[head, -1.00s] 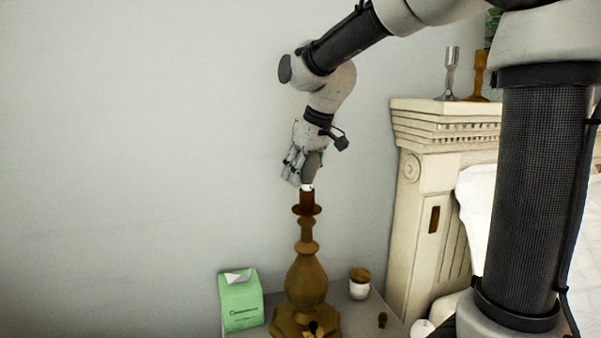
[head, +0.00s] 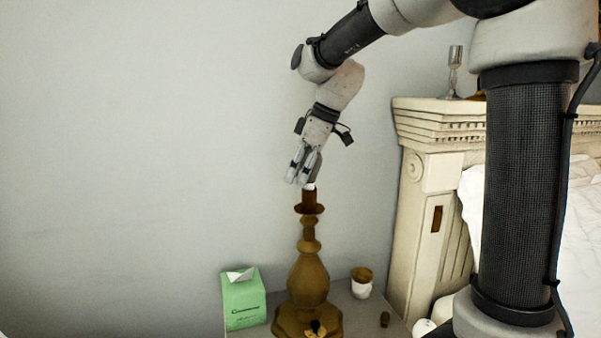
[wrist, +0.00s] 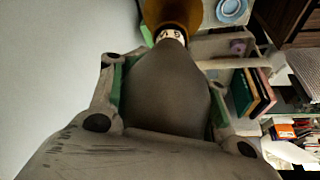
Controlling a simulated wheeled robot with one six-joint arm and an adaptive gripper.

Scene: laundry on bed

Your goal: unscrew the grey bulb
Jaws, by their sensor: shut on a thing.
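The grey bulb (wrist: 168,88) fills the middle of the wrist view, between the two fingers of my gripper (wrist: 165,100). Its narrow neck meets a pale collar at the top of the brown lamp (head: 309,275). In the head view my gripper (head: 302,178) is above the lamp and shut on the bulb. The fingers hide most of the bulb there, and only a pale bit shows over the lamp's socket (head: 309,201). The lamp stands upright on the bedside table (head: 352,318). I cannot tell whether the bulb is still threaded in.
A green tissue box (head: 243,300) stands left of the lamp. A white jar with a brown lid (head: 361,284) and a small dark object (head: 385,319) are to its right. The cream headboard (head: 425,180) rises at right, with a silver goblet (head: 454,72) on top. The left wall is clear.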

